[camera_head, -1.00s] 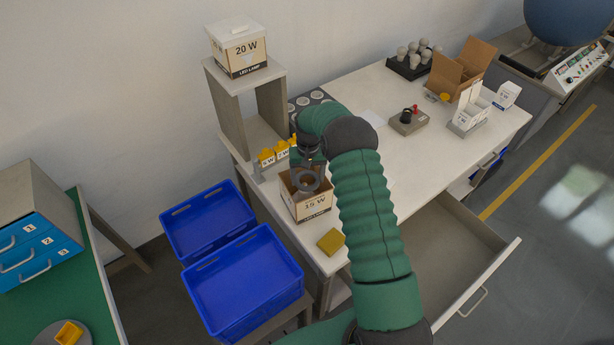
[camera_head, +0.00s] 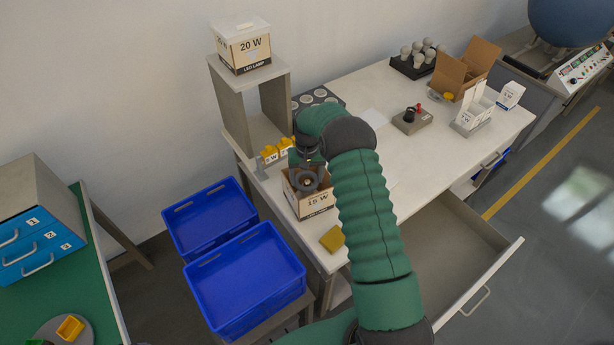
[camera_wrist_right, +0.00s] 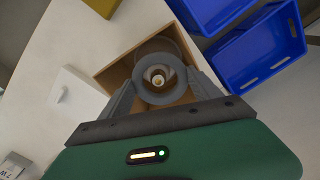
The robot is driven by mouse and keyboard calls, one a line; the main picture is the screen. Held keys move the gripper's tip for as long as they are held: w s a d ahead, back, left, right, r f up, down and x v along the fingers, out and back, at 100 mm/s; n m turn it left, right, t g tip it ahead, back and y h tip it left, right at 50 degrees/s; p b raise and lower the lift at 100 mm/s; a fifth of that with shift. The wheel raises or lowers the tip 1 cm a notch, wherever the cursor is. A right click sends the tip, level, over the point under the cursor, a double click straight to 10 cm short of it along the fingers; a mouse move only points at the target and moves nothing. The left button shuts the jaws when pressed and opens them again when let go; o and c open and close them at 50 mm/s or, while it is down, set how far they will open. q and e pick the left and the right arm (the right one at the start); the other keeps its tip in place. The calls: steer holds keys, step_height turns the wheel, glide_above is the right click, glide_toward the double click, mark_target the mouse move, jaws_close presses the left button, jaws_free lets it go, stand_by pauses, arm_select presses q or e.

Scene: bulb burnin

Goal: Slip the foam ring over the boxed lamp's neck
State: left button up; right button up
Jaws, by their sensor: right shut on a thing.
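The open carton marked 15 W (camera_head: 316,203) stands at the near left of the white bench. The lamp (camera_wrist_right: 158,77) is in it, its metal cap facing up. My right gripper (camera_head: 309,172) is over the carton, shut on the dark grey foam ring (camera_wrist_right: 181,92). In the right wrist view the lamp's cap shows through the middle of the ring. I cannot tell how far down the neck the ring sits. The lamp's lower part is hidden. My left gripper is not in view.
A yellow block (camera_head: 332,239) lies by the carton near the bench's front edge. Two blue crates (camera_head: 245,282) stand to the left. A shelf (camera_head: 235,105) with a 20 W box (camera_head: 241,47) rises behind. An open drawer (camera_head: 450,255) sticks out at right.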

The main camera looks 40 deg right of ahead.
steer(key=shift+a+f+b, duration=0.1)
steer(key=shift+f+b, duration=0.35)
steer(key=shift+f, duration=0.3)
steer(key=shift+f+b, duration=0.4)
steer(key=shift+f, duration=0.3)
steer(key=o, duration=1.4)
steer(key=shift+r, duration=0.1)
steer(key=shift+w+r, duration=0.1)
steer(key=shift+r, duration=0.25)
step_height(320, 180, up, 16)
steer(key=b, duration=0.2)
steer(key=shift+d, duration=0.25)
steer(key=shift+a, duration=0.1)
